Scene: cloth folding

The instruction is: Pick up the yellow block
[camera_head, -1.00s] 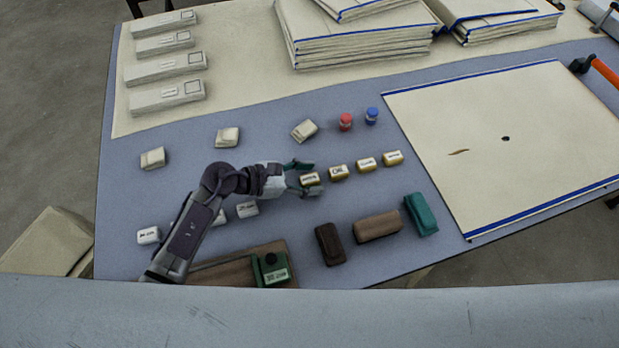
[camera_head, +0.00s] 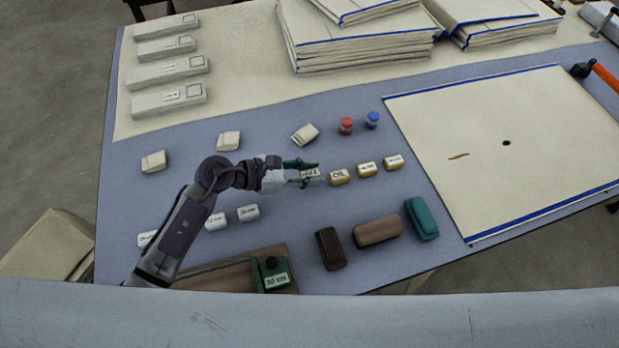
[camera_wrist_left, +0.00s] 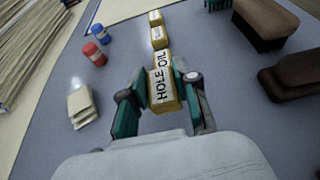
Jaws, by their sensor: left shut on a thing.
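A row of yellow blocks with white labelled tops lies on the blue-grey table. The nearest yellow block (camera_wrist_left: 165,92), labelled "HOLE", sits between the fingers of my left gripper (camera_wrist_left: 160,88) in the left wrist view. My left gripper (camera_head: 308,172) is shut on it at the left end of the row in the head view. I cannot tell whether the block is clear of the table. The yellow block labelled "OIL" (camera_head: 340,177) is just to its right, with two more yellow blocks (camera_head: 366,169) (camera_head: 393,162) beyond. My right gripper is not in view.
Red (camera_head: 346,126) and blue (camera_head: 373,120) bottles stand behind the row. Brown brushes (camera_head: 378,230) and a teal one (camera_head: 421,218) lie in front. A large cream cloth panel (camera_head: 530,140) lies right. White blocks (camera_head: 248,213) lie near my left arm.

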